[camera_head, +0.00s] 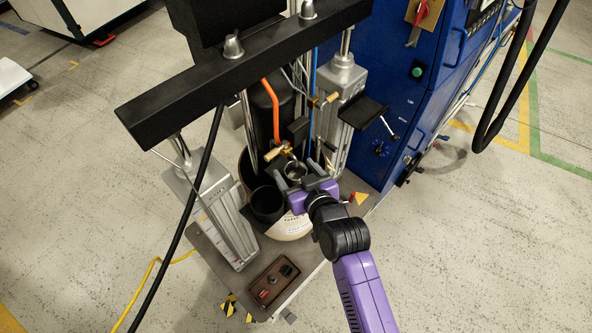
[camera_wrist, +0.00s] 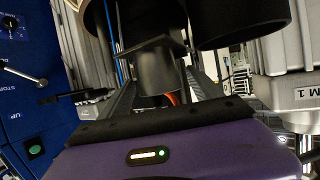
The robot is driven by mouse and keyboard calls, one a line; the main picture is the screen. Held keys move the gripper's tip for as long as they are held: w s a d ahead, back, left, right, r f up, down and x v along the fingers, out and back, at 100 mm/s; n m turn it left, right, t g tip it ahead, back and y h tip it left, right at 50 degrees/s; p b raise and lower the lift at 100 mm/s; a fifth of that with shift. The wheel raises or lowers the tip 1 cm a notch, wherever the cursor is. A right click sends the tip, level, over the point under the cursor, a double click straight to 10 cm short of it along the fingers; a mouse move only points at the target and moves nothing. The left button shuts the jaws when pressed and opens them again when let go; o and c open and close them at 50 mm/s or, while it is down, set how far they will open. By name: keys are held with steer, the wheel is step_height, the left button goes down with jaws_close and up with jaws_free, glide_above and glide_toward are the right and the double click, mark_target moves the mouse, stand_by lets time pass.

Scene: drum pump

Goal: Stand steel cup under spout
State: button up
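The steel cup (camera_head: 295,170) is a small round metal vessel, seen from above in the head view. It is close beside the brass spout with its wooden handle (camera_head: 275,153); I cannot tell whether it is directly under the outlet. My gripper (camera_head: 300,182) reaches in from the right front, with its fingers on either side of the cup. The wrist view shows a grey cylinder that looks like the cup (camera_wrist: 158,68) between the finger ends (camera_wrist: 160,84). Whether the fingers touch it is unclear. The cup's base is hidden in the head view.
A black open container (camera_head: 267,204) stands close left of my gripper. A white drum-like top (camera_head: 290,227) is below. Grey columns and a black crossbeam (camera_head: 240,70) surround the spot. An orange hose (camera_head: 273,110) hangs behind, and a blue cabinet (camera_head: 385,90) stands at the right.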

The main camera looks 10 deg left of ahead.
steer(key=shift+r, duration=0.25)
steer(key=shift+s+d, duration=0.2)
steer(key=shift+s, duration=0.15)
steer(key=b+v, duration=0.1)
steer(key=v, duration=1)
steer(key=shift+s, duration=0.1)
steer(key=s+d+f+m+t+h, duration=0.2)
steer(key=s+d+m+h, duration=0.2)
steer(key=s+d, duration=1.05)
steer(key=s+d+r+m+h, duration=0.1)
steer(key=s+r, duration=0.3)
steer(key=s, duration=0.4)
steer(key=s+d+r+m+t+h, duration=0.1)
steer(key=s+d+r, duration=0.3)
steer(key=s, duration=0.4)
steer(key=shift+r+h, duration=0.3)
steer(key=shift+r, duration=0.1)
